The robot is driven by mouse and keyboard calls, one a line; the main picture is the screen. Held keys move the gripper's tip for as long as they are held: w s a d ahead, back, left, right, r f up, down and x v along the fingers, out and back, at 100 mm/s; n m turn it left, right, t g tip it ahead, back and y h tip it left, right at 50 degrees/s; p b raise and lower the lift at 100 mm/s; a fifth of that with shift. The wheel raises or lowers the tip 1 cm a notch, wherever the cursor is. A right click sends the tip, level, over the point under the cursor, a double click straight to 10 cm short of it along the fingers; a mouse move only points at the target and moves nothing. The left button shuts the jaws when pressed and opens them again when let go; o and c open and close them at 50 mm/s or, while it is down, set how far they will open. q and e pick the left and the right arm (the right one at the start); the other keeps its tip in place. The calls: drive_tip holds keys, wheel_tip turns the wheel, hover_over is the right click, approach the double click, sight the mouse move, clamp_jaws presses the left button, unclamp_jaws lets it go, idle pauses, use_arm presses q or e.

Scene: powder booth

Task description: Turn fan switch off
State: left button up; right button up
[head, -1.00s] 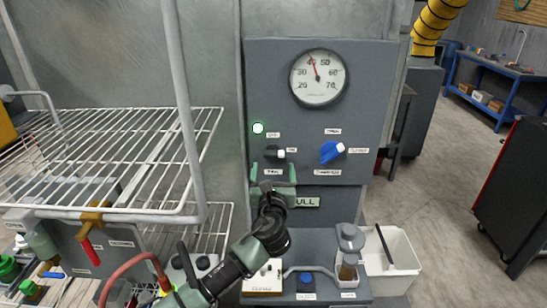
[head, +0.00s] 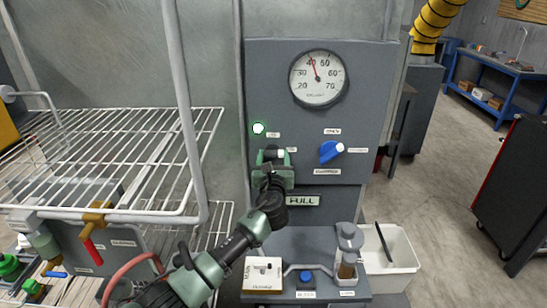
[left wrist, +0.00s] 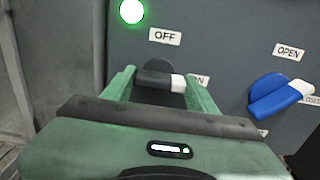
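The fan switch (left wrist: 158,78) is a black knob with a white tip, on the grey control panel (head: 360,120). Its tip points right, toward the ON label. The OFF label (left wrist: 165,37) is above it. In the head view my left gripper (head: 273,157) is up at the panel and hides most of the knob and its fan label. In the left wrist view the green fingers (left wrist: 160,92) stand apart on either side of the knob, with a gap at the left finger; the white tip is close to the right finger. My right gripper is not in view.
A lit green lamp (head: 258,128) is above left of the switch. A blue damper knob (head: 331,151) is to the right. A round gauge (head: 318,78) is above. A wire rack (head: 110,160) stands left, close to my arm. The PULL drawer label (head: 303,201) is below.

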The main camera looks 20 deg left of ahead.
use_arm(q)
drive_tip(key=c, duration=0.4)
drive_tip(key=shift+c, duration=0.2)
